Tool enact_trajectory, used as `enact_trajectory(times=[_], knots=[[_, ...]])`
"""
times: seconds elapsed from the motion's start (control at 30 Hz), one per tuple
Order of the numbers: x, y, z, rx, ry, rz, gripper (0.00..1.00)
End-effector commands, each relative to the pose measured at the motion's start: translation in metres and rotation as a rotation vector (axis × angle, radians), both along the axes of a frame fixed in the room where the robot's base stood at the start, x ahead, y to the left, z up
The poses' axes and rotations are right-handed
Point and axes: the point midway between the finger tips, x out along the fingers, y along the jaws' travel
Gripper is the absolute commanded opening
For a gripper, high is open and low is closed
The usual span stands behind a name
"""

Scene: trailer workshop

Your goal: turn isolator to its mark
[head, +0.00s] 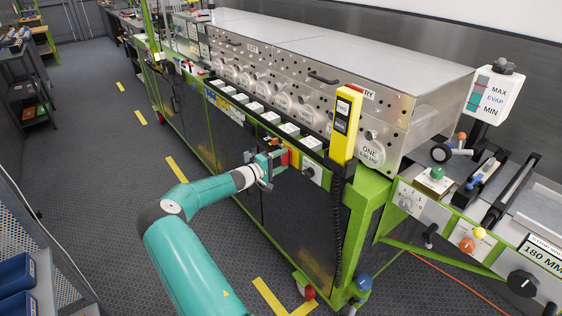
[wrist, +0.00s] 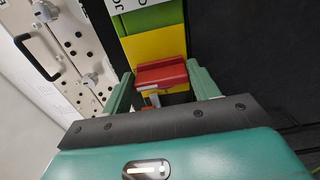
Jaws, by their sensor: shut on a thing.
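The isolator's red handle (wrist: 162,75) sits on a yellow plate (wrist: 152,46) with a green part above it in the wrist view. My gripper (wrist: 160,84) has one teal finger on each side of the red handle and is shut on it. In the head view my gripper (head: 272,165) reaches the front of the green-framed bench, at the red isolator (head: 294,157), which it partly covers. A white label with dark letters shows only in part at the top of the wrist view. I cannot make out the mark.
A yellow pendant control (head: 346,122) hangs on a coiled cable just right of my gripper. A black knob on a white plate (head: 312,171) is close by. The bench (head: 378,195) has dark lower panels. Grey floor (head: 90,190) is clear on the left.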

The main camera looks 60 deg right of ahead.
Motion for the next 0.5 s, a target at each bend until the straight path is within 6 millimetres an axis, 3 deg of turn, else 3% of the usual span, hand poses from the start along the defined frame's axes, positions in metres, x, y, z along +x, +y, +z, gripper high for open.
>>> enact_trajectory(times=[0.5], knots=[[0.0018,0.0003,-0.0005,-0.013,-0.029,0.003,0.37]])
